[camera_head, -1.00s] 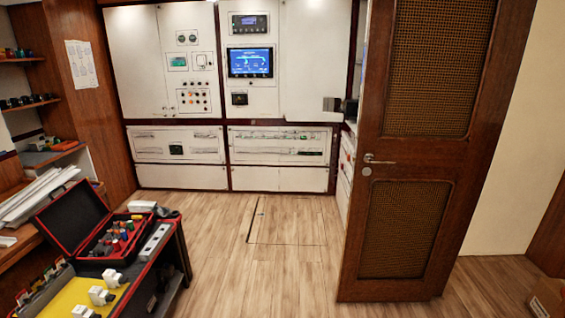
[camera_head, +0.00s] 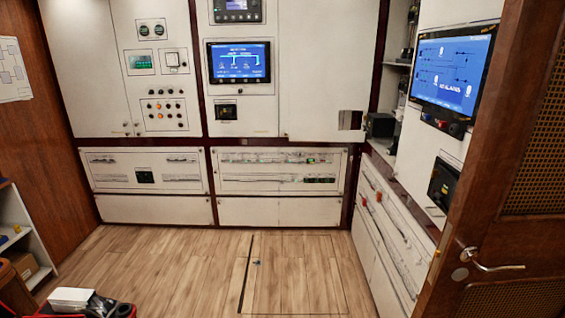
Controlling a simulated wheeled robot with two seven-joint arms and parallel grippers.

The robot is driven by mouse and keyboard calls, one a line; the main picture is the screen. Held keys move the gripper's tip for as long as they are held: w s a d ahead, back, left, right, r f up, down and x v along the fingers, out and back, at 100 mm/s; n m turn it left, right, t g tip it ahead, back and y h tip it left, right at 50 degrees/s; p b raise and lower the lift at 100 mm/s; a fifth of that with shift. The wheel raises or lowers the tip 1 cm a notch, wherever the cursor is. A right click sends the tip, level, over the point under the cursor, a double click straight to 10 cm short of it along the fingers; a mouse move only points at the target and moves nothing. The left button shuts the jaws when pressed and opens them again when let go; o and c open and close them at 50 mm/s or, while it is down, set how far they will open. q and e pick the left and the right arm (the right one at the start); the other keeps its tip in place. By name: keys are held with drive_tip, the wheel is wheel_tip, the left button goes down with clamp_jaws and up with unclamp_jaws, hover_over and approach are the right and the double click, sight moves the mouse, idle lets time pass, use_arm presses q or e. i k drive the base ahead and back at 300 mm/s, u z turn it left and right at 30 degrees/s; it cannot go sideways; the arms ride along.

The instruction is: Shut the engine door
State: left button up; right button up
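A brown wooden door (camera_head: 500,215) with woven mesh panels stands open at the right edge, partly out of view. Its metal lever handle (camera_head: 490,264) is near the bottom right, with a round lock plate beside it. I cannot tell from the view alone whether this is the engine door. Neither of my grippers is in view.
White breaker panels (camera_head: 150,208) line the far wall, and more with a blue screen (camera_head: 453,74) stand on the right. A floor hatch outline (camera_head: 300,275) lies on the clear wooden floor (camera_head: 190,265). A white shelf (camera_head: 20,235) stands at left.

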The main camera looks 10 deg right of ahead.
sight(333, 42)
drive_tip(key=i, duration=3.85)
drive_tip(key=z, duration=2.45)
drive_tip(key=k, duration=0.5)
drive_tip(key=u, duration=1.2)
drive_tip(key=i, duration=0.9)
drive_tip(key=z, duration=0.15)
